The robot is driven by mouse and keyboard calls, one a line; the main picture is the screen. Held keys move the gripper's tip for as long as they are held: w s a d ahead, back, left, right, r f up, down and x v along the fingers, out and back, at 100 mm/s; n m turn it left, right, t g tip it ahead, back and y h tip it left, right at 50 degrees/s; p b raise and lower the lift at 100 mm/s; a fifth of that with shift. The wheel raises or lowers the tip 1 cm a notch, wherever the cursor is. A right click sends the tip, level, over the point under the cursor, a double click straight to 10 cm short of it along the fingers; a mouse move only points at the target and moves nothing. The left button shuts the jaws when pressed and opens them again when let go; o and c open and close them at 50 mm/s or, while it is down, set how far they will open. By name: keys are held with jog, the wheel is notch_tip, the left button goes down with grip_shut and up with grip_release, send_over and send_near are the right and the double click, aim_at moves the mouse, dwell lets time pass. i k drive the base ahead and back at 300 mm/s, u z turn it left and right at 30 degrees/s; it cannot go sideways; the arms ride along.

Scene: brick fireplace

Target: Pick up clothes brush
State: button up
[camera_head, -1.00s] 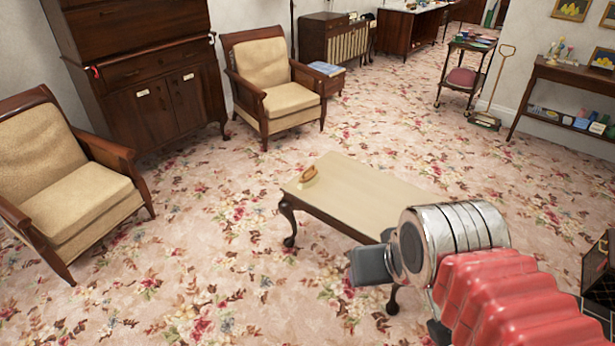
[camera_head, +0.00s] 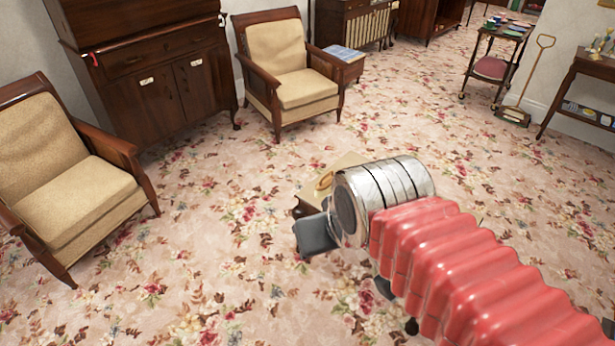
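A small brown oval object (camera_head: 325,181), which looks like the clothes brush, lies on the far left end of a low table with a pale top (camera_head: 350,160). My arm now covers most of that table and the object's right edge. My gripper (camera_head: 314,236) is just below the brush in the picture, beyond my silver wrist. One grey flat finger shows. The rest of the gripper is hidden, so its opening cannot be seen. The brush is apart from the finger in the picture; the height between them is unclear.
Two cushioned armchairs, one at the left (camera_head: 65,190) and one at the back (camera_head: 285,75), stand beside a dark wooden cabinet (camera_head: 150,85). A trolley (camera_head: 492,65) is at the back right. The flowered carpet is clear left of the table.

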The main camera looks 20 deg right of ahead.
aim_at(323, 187)
jog(key=u, duration=0.1)
jog(key=i, duration=2.1)
jog(key=z, duration=0.4)
